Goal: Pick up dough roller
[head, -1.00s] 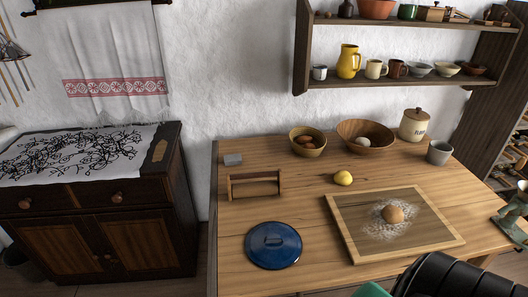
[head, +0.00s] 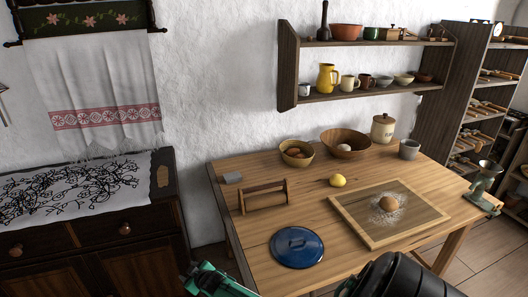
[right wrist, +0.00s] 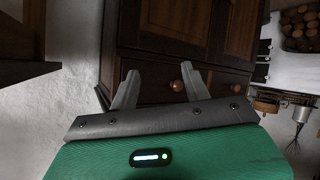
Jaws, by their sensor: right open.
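A wooden rack-like piece (head: 264,196), two uprights joined by a round bar, stands on the left part of the table in the head view. It looks like the dough roller in its stand, but it is too small to be sure. My right gripper (head: 190,278) is at the bottom of the head view, in front of the table's near left side and well apart from the rack. In the right wrist view the right gripper (right wrist: 160,88) is open and empty, facing a dark wooden cabinet (right wrist: 175,30). My left gripper is in no view.
The table (head: 240,220) holds a blue lid (head: 297,247), a lemon (head: 337,181), a floured board with dough (head: 432,213), bowls (head: 345,143), a flour jar (head: 383,128) and a grey block (head: 232,178). A dark cabinet (head: 120,265) stands left, with a gap between it and the table.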

